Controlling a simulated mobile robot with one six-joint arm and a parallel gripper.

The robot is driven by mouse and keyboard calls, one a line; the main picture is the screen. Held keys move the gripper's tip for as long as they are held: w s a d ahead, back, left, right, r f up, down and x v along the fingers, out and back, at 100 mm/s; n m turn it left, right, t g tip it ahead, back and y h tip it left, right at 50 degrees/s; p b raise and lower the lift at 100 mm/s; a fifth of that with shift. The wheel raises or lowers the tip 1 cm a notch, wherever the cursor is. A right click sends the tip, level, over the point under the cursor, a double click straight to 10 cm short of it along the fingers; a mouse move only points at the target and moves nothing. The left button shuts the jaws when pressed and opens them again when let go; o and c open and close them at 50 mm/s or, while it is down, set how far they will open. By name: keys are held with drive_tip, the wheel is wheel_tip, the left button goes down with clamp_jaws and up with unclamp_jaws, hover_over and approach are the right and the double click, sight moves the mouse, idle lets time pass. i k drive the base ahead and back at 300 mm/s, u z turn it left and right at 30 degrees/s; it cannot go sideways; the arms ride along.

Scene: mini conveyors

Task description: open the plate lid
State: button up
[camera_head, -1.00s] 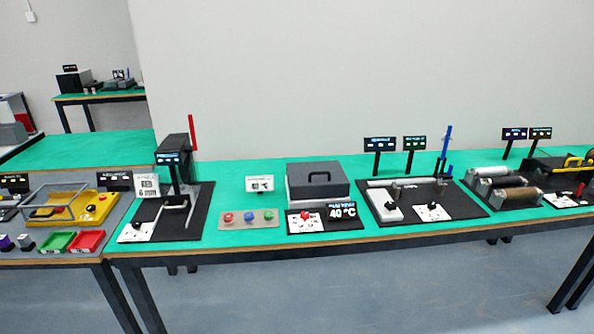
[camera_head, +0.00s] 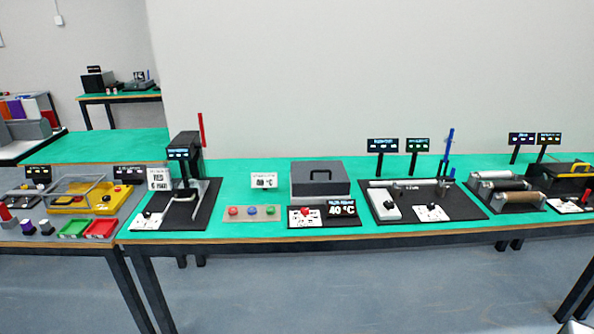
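The plate unit is a grey box near the middle of the green bench, with a dark lid (camera_head: 320,179) that lies shut on top. A dark handle (camera_head: 321,172) stands on the lid. In front of the box is a black control panel (camera_head: 342,221) with a red knob (camera_head: 305,211) and a display that reads 40 °C.
A black press (camera_head: 185,150) stands further left. Grey floor (camera_head: 350,285) in front is clear.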

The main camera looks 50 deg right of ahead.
sight(309, 177)
drive_tip(key=z, duration=0.7)
drive_tip(key=k, duration=0.1)
drive_tip(key=u, duration=1.3)
drive_tip(key=i, duration=0.85)
drive_tip(key=u, duration=1.55)
drive_tip(key=k, duration=0.1)
drive_tip(key=z, duration=3.15)
